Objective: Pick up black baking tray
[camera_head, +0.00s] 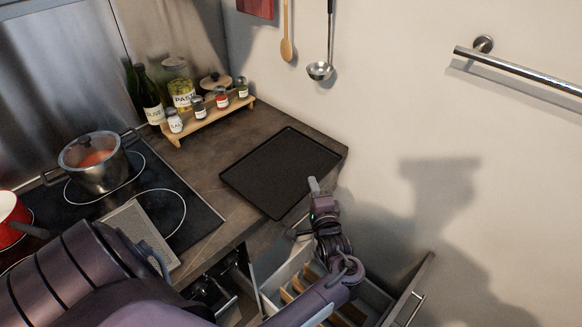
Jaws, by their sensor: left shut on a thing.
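The black baking tray (280,167) is a dark rectangle with a low rim. It appears to lie flat on the brown countertop (205,160), in the corner by the wall. My left gripper (314,186) is at the tray's near right edge and is shut on that edge. The exact contact at the fingertips is small and hard to make out. My right gripper does not show.
A hob with a steel pot (97,170) and a red pot (12,222) stands left of the tray. A wooden rack (208,120) with jars and bottles is behind. An open drawer (283,272) lies below my left gripper. A ladle (320,70) hangs on the wall.

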